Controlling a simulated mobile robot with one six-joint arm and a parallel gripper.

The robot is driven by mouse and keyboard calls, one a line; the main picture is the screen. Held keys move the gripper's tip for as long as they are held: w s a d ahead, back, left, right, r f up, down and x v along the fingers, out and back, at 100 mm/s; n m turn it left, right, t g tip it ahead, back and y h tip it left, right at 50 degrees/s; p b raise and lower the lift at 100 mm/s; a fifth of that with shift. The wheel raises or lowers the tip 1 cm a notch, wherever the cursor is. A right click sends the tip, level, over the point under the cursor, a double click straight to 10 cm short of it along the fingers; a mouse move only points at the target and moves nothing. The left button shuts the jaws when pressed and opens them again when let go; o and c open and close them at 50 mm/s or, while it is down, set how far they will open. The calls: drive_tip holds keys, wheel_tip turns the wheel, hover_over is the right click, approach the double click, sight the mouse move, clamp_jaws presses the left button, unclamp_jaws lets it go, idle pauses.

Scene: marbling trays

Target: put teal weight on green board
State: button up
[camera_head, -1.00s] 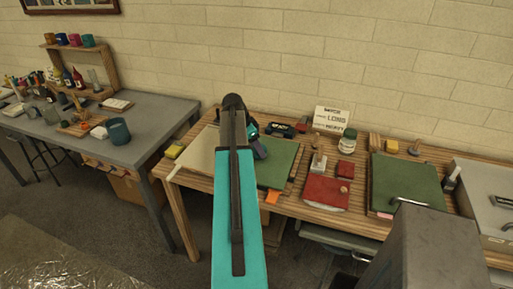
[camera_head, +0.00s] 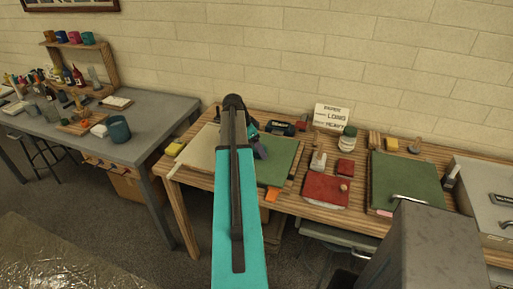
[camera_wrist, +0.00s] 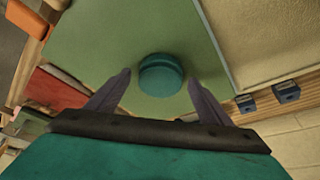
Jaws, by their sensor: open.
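The teal weight (camera_wrist: 161,74) is a short round cylinder, seen in the wrist view against the light green surface of the green board (camera_wrist: 110,35). It appears to rest on the board, upright. My gripper (camera_wrist: 159,80) is open, with one finger on each side of the weight and a visible gap to both. In the head view the green board (camera_head: 285,160) lies on the wooden table, partly hidden behind my arm. My gripper (camera_head: 259,150) is over its left part there, and the weight cannot be made out.
An orange piece (camera_head: 272,195) sits at the board's front edge. A red board (camera_head: 325,192) and a second green board (camera_head: 407,180) lie to the right.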

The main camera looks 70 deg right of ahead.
drive_tip(key=shift+r, duration=0.25)
drive_tip(key=b+v, duration=0.3)
drive_tip(key=v, duration=0.9)
drive_tip(key=shift+f, duration=0.1)
idle(0.8)
